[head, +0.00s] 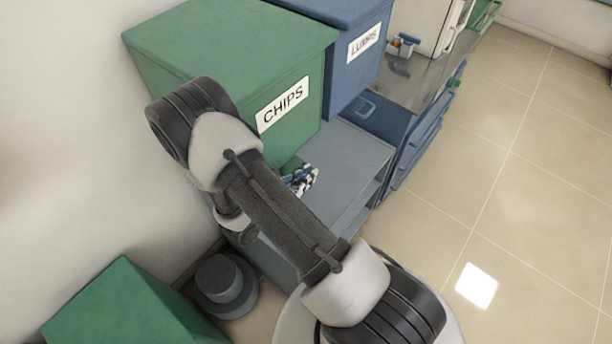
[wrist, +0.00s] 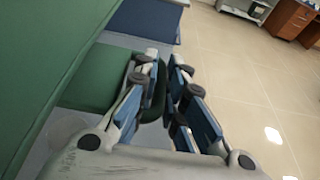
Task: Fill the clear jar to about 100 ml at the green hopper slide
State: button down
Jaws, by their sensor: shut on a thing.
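The green hopper (head: 235,65) labelled CHIPS stands at the upper middle of the head view, and its wall (wrist: 40,60) fills the left of the wrist view. A flat green slide (wrist: 90,88) with a darker rounded end juts out from under it. My gripper (wrist: 164,60) is shut on the slide's end, which shows between the blue-padded fingers. In the head view my gripper (head: 300,180) shows only in part, behind my arm and low beside the hopper. I cannot see the clear jar in either view.
A blue hopper (head: 350,55) labelled LUMPS stands beyond the green one. A grey bench top (head: 350,165) lies below them. A green box (head: 125,310) and a dark round object (head: 222,280) are at the lower left. The tiled floor (head: 540,180) at right is clear.

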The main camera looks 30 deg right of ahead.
jog(key=shift+s, duration=0.15)
dwell(0.3)
jog(key=shift+s+d, duration=0.3)
jog(key=shift+s, duration=0.35)
jog(key=shift+s+d, duration=0.25)
jog(key=shift+s, duration=0.4)
dwell(6.2)
